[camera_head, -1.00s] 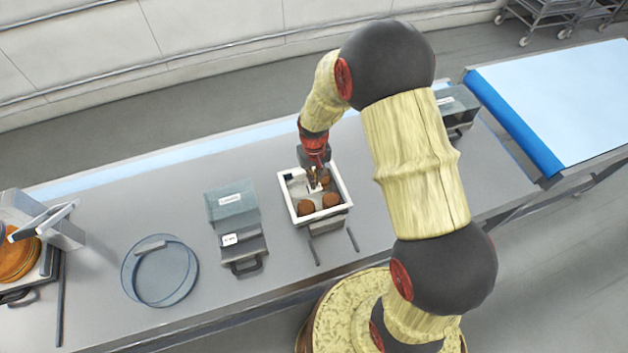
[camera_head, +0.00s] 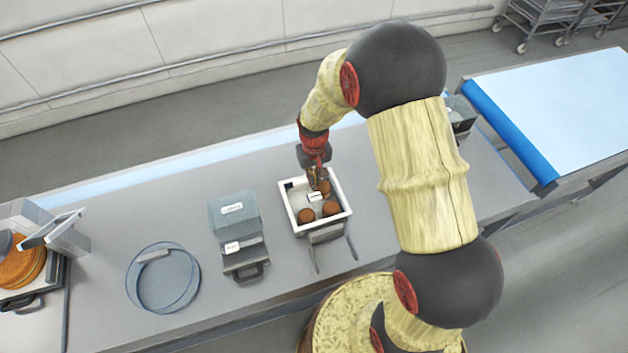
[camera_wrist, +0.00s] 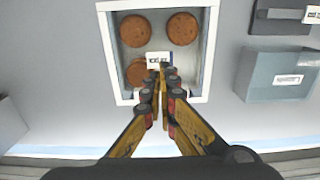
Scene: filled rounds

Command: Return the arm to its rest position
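My arm reaches over the table, and my gripper (camera_head: 319,184) points down above a white square tray (camera_head: 347,208). In the wrist view the two fingers (camera_wrist: 162,72) come nearly together over the tray. I see no cake between them. The tray holds three round brown cakes: one at front left (camera_head: 306,215), one at front right (camera_head: 332,209), and one at the back (camera_head: 325,187), partly hidden by my fingers. A small white label (camera_wrist: 159,59) shows just beyond the fingertips; whether it touches them I cannot tell.
Further left are a round clear dish (camera_head: 163,283) and a case with a large brown round (camera_head: 20,268). A blue-edged conveyor (camera_head: 560,105) is at right. Bare table lies between these things.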

